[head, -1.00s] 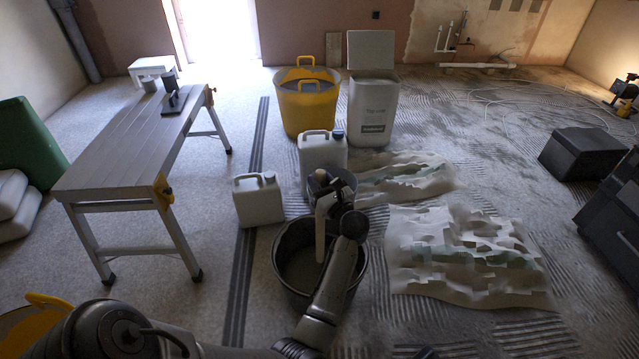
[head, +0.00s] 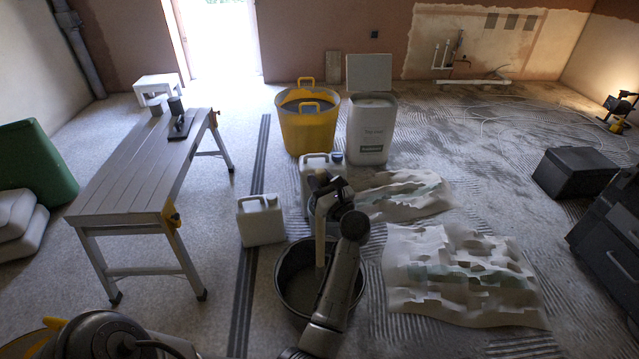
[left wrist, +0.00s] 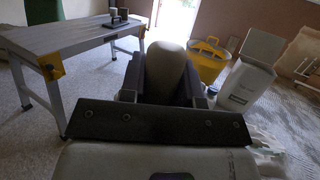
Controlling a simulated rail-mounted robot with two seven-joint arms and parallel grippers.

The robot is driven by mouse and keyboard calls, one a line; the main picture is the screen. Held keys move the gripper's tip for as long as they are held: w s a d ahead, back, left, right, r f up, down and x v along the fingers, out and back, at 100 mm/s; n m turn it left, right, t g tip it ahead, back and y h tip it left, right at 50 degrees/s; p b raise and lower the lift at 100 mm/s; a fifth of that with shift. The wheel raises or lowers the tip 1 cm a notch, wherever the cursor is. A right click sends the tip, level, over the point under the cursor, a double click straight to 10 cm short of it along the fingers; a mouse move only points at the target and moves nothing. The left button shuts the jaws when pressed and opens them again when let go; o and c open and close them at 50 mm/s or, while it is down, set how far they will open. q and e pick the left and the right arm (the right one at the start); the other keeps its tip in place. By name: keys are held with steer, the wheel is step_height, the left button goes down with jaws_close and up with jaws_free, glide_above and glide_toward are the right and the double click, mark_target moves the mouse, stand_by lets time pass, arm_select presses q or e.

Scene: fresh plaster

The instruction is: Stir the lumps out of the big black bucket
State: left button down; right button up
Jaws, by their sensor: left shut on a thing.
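The big black bucket (head: 292,304) stands on the floor at the lower middle of the head view, with a dull grey-brown mix (head: 303,290) inside. My left gripper (head: 327,203) is above its far rim, shut on a pale stirring stick (head: 320,243). The stick hangs roughly upright, its lower end over or in the bucket's far part; I cannot tell whether it touches the mix. My arm hides the bucket's right side. In the left wrist view a rounded beige end (left wrist: 167,68) shows between the dark fingers. No lumps can be made out. My right gripper is not in view.
White jerrycans (head: 261,221) stand just behind the bucket. A yellow tub (head: 308,132) and white bin (head: 367,146) are farther back. Crumpled sheeting (head: 465,300) lies right, a workbench (head: 130,190) stands left. A black box (head: 580,172) is far right.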

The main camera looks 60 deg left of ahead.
arm_select(q)
step_height(320, 180, up, 7)
steer(key=p, duration=0.4)
steer(key=shift+r+p, duration=0.2)
steer(key=shift+p, duration=0.1)
steer(key=shift+r+p, duration=0.55)
steer(key=shift+r, duration=0.4)
